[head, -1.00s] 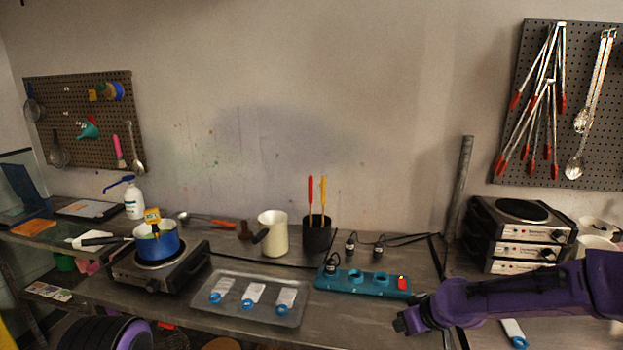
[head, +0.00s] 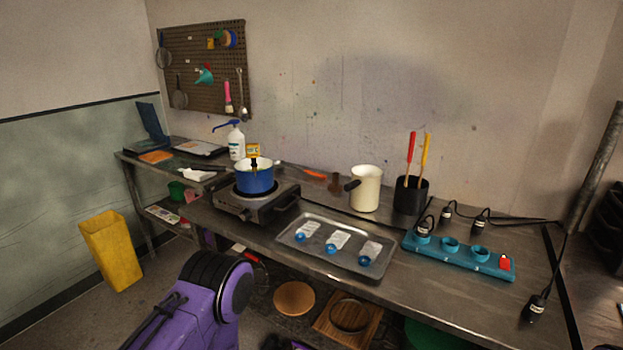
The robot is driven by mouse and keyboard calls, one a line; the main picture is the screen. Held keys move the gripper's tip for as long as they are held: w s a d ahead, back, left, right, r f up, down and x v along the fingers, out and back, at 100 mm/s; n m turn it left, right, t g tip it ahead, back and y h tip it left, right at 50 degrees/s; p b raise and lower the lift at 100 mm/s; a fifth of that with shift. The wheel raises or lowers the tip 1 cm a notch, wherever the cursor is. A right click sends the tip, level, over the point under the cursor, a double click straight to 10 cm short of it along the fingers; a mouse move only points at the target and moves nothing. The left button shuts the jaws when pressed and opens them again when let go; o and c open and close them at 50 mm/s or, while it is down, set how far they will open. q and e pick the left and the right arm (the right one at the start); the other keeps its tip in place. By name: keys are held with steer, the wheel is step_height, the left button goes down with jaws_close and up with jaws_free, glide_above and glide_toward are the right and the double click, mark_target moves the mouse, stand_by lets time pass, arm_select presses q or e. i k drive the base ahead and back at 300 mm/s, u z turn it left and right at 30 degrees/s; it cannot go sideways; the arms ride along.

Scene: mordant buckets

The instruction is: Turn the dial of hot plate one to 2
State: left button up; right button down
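A hot plate (head: 285,199) stands on the left part of the metal bench, with a blue pot (head: 254,180) on top of it. Its front face looks to the lower left, and a small dark dial (head: 245,215) seems to show low on it. The dial's setting is too small to read, and I see no label saying which hot plate this is. A purple link of my arm shows at the bottom left, in front of and below the bench. Neither gripper is in view.
A metal tray (head: 290,236) with several blue-tipped white packets lies right of the hot plate. A cream jug (head: 366,189), a black holder (head: 408,198) and a teal power strip (head: 440,252) stand further right. A yellow bin (head: 110,252) stands on the floor at left.

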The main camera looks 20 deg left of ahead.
mark_target(247, 215)
steer(key=k, duration=1.3)
steer(key=u, duration=0.9)
steer(key=i, duration=1.15)
steer(key=z, duration=0.6)
steer(key=i, duration=0.45)
steer(key=z, duration=0.5)
